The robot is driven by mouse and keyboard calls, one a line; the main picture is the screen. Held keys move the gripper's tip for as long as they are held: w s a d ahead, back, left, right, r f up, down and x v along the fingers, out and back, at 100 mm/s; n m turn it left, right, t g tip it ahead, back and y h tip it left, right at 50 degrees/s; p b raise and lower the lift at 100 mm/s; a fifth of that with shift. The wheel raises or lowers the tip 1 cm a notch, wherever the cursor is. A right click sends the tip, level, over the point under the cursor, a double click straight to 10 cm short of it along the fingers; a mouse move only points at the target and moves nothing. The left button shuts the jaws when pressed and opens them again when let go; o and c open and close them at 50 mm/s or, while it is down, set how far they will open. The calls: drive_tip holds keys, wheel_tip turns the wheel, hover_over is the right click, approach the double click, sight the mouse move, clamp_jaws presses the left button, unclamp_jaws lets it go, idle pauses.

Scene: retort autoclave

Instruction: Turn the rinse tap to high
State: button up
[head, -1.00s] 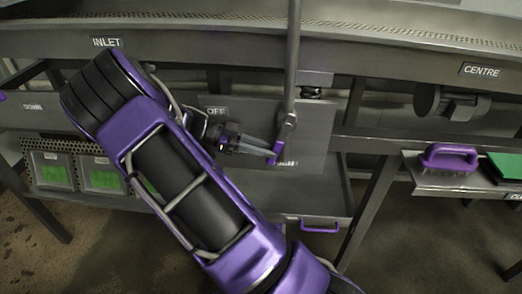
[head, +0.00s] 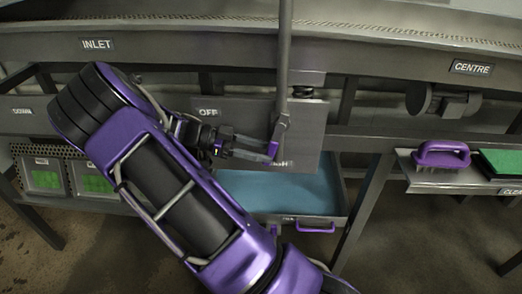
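The rinse tap (head: 281,126) is a grey lever at the foot of a vertical pipe, in front of a grey panel (head: 308,125). Its lower end has a purple tip (head: 272,149). A plate marked OFF (head: 208,112) is at the panel's upper left. Another small plate (head: 284,163) just below the purple tip is partly hidden and unreadable. My gripper (head: 262,151) reaches in from the left with its fingertips at the purple tip. I cannot tell whether the fingers are closed on it.
Under the panel is a shallow tray (head: 345,214) with a purple handle (head: 315,227); its floor looks blue. A shelf (head: 408,166) on the right holds a purple brush (head: 441,154) and a green pad (head: 505,162). Green-faced boxes (head: 44,178) stand at the left.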

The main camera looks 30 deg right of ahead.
drive_tip(key=v, duration=1.7)
drive_tip(key=shift+w, duration=0.2)
drive_tip(key=shift+a, duration=0.15)
